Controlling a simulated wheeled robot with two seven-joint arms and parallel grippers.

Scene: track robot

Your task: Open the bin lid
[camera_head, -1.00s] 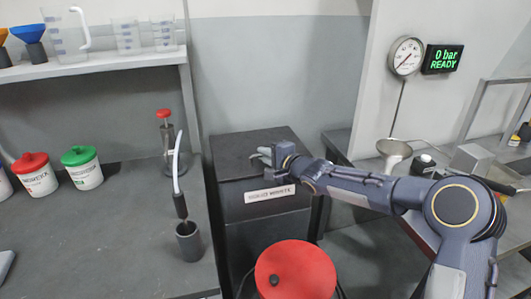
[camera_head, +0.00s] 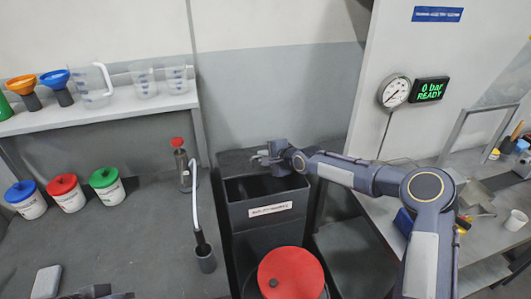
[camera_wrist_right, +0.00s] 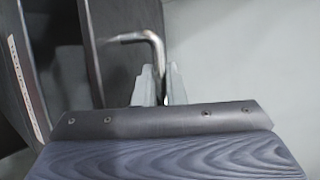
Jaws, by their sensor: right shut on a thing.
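The bin (camera_head: 270,212) is a dark grey box with a white label on its front, standing in the middle of the head view. Its top is open and shows a dark inside. The lid (camera_head: 238,160) is raised at the back, partly hidden by my right gripper. My right gripper (camera_head: 268,158) is above the back part of the bin. In the right wrist view its fingers (camera_wrist_right: 151,85) are shut on the bent metal handle (camera_wrist_right: 135,37) of the lid.
A red round-topped container (camera_head: 291,273) stands in front of the bin. The left bench holds a bottle with a red top (camera_head: 182,165), a grey cup with a tube (camera_head: 205,259) and lidded tubs (camera_head: 67,193). A workbench (camera_head: 365,232) is at the right.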

